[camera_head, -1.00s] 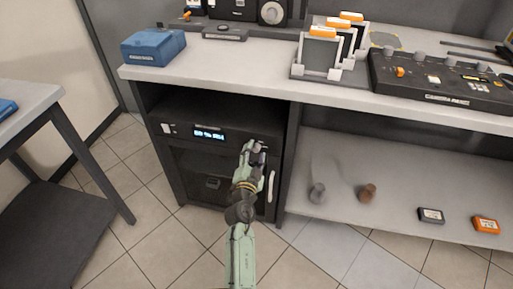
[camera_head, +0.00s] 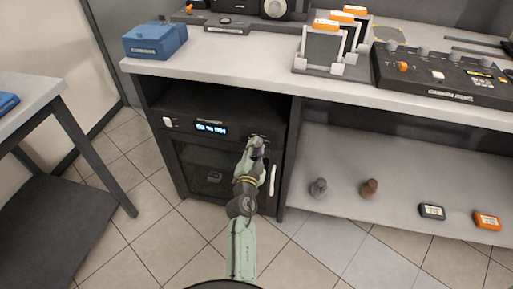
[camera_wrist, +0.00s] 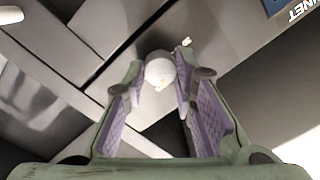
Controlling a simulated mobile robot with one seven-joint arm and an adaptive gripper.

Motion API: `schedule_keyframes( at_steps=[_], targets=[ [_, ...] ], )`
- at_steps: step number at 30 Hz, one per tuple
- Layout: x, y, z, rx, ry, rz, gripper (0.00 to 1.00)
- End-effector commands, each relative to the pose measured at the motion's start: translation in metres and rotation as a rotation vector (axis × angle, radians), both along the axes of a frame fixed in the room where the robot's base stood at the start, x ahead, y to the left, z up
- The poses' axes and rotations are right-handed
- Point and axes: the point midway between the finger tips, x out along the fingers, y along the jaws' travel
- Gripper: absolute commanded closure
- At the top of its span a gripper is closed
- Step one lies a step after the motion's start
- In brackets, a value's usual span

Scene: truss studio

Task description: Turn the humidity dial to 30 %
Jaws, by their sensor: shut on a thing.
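The dark dry cabinet (camera_head: 186,150) stands under the left end of the bench. Its lit display (camera_head: 211,128) shows a value in % RH that looks like 50, though the digits are small. My gripper (camera_head: 257,143) is at the right of the cabinet's front panel and hides the humidity dial in the head view. In the wrist view the dial (camera_wrist: 160,72) is a pale round knob between the fingertips. My gripper (camera_wrist: 158,88) is shut on it, a finger on either side.
A pale vertical door handle (camera_head: 272,180) is close to the right of my arm. A white switch (camera_head: 168,122) is at the panel's left. The lower shelf (camera_head: 335,150) holds two knobs and two small boxes. A side table (camera_head: 30,90) stands at the left; the floor between is clear.

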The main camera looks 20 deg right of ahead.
Motion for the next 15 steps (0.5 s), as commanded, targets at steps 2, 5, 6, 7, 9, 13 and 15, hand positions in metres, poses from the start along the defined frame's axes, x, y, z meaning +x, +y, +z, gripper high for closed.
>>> schedule_keyframes(
  at_steps=[2,5,6,7,9,13,15],
  targets=[
    [0.0002,0.0,0.0005,0.0,-0.001,0.001,1.0],
    [0.0003,0.0001,0.0006,-0.001,0.0,0.001,1.0],
    [0.0003,0.0001,0.0005,-0.003,0.001,0.001,1.0],
    [0.0003,0.0002,0.0005,-0.006,0.002,0.001,1.0],
    [0.0005,0.0005,0.0006,-0.015,0.009,0.001,1.0],
    [0.0007,0.0007,0.0007,-0.05,0.031,0.003,1.0],
    [0.0007,0.0007,0.0006,-0.078,0.05,0.002,1.0]
  ],
)
